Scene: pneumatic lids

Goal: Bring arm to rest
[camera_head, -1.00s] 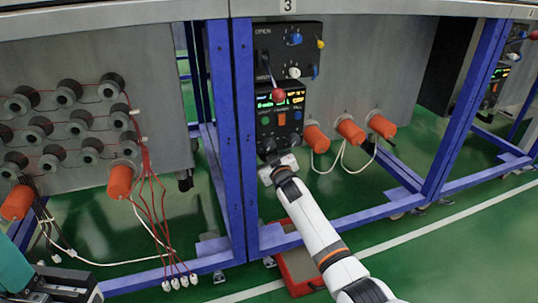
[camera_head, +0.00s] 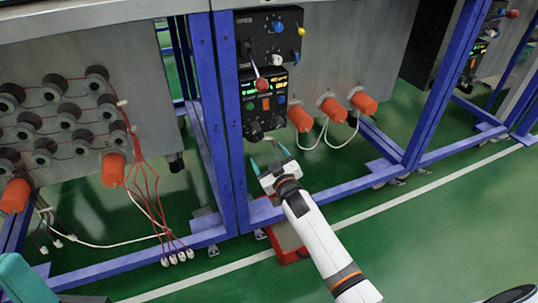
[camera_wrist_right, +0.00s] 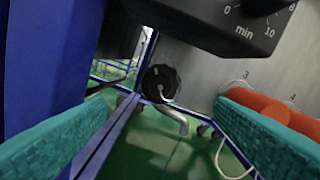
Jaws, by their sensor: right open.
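My right gripper (camera_head: 268,158) is in front of and just below the control panel, with its two teal fingertips apart and nothing between them. In the right wrist view the two teal fingers, with the gap between them (camera_wrist_right: 165,130), stand wide at the left and right edges. The white right arm (camera_head: 322,243) reaches up from the bottom right. A teal part, apparently of my left gripper (camera_head: 20,278), shows at the lower left corner; its jaws cannot be made out.
The black control panel (camera_head: 263,104) with knobs is just above the right gripper. Orange cylinders (camera_head: 332,108) stick out to its right. A blue frame post (camera_head: 231,120) stands close on the left. A red-sided box (camera_head: 290,252) is on the green floor, which is open at right.

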